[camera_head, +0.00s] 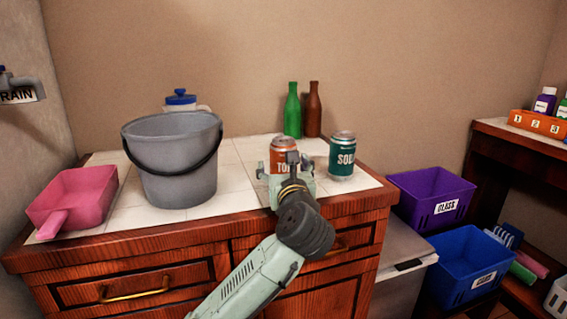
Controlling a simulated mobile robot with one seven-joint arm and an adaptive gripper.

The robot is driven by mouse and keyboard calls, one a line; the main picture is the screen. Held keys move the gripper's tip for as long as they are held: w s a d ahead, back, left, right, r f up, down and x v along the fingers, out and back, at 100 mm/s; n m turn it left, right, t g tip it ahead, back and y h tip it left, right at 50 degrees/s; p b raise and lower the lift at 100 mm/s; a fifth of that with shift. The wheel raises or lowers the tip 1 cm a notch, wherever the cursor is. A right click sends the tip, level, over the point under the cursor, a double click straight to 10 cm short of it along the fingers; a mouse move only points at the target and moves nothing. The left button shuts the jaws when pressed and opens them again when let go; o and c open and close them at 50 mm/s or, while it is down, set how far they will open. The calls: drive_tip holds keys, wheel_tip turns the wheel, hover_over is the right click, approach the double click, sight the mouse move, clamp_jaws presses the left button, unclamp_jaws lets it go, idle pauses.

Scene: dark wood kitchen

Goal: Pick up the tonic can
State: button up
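The tonic can (281,146) is orange-red with a silver top and stands on the white tiled counter. Only the letters "TO" of its label show. My gripper (288,170) is directly in front of it and hides its lower part and the right of its label. The fingers are largely hidden, so I cannot tell whether they touch the can or how far apart they are. A green soda can (342,156) stands close to the right of my gripper.
A grey bucket (178,178) and a pink dustpan (77,198) are on the left of the tiled counter (126,219). A green bottle (292,112) and a brown bottle (313,112) stand behind the cans. Purple (431,196) and blue (471,264) bins are at right.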

drive_tip(key=shift+c, duration=0.3)
drive_tip(key=c, duration=1.2)
drive_tip(key=shift+c, duration=0.5)
drive_tip(key=shift+r, duration=0.2)
